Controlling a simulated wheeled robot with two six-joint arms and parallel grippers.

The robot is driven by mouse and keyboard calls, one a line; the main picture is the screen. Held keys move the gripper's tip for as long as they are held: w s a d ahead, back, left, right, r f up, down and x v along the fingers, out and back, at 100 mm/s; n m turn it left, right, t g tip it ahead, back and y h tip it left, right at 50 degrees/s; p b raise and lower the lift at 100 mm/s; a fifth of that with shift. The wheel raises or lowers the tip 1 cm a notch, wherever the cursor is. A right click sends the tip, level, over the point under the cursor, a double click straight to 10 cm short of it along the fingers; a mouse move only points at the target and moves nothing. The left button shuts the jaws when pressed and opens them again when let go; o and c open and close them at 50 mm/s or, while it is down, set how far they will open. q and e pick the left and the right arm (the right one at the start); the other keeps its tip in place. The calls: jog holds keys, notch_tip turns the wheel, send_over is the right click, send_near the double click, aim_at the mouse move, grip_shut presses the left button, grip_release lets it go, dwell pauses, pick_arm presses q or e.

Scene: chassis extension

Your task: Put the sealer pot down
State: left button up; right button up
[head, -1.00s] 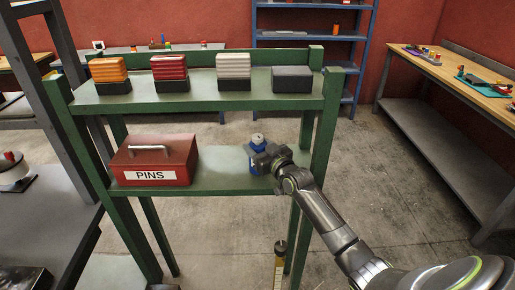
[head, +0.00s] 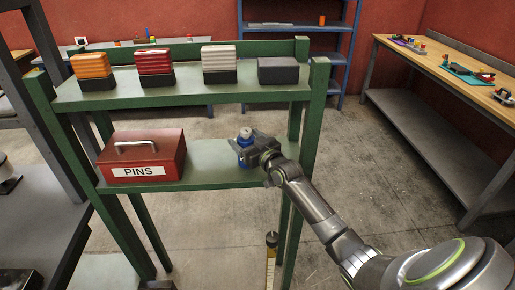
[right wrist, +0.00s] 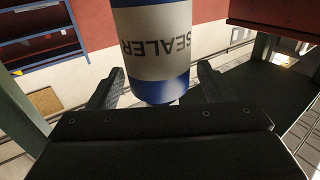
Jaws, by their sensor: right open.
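The sealer pot (head: 244,147) is a blue and white cylinder with a pale cap. In the head view it is at the lower green shelf (head: 212,166), right of the red PINS box. My right gripper (head: 258,151) is at the pot's near right side and partly hides its lower part. In the right wrist view the pot (right wrist: 155,45) shows its SEALER label upside down. There my open right gripper (right wrist: 158,88) has one finger on either side of it, with gaps visible. The pot's base contact with the shelf is hidden. My left gripper is not in view.
The red PINS box (head: 143,156) stands on the lower shelf's left. The upper shelf (head: 190,93) holds orange, red and white stacks and a grey block (head: 278,70). A green post (head: 310,120) rises right of the pot.

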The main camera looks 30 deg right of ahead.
jog(key=s+d, duration=0.1)
jog(key=s, duration=1.1)
jog(key=shift+w+d, duration=0.1)
jog(key=s+a+f+m+g+h, duration=0.15)
jog(key=s+f+g, duration=0.35)
jog(key=s, duration=0.6)
jog(key=s+a+f+g+h, duration=0.15)
jog(key=s+f+g, duration=0.3)
jog(key=s, duration=0.65)
jog(key=s+a+f+g+h, duration=0.15)
jog(key=s+f+g, duration=0.4)
jog(key=s, duration=0.65)
notch_tip(320, 180, down, 26)
jog(key=d+y, duration=0.1)
jog(key=d, duration=0.1)
jog(key=s+a+f+g, duration=0.1)
jog(key=s+f, duration=1.3)
jog(key=f, duration=0.1)
jog(key=shift+s+a+f+g+y, duration=0.2)
jog(key=shift+s+a+g+y, duration=0.15)
jog(key=shift+s+g, duration=0.05)
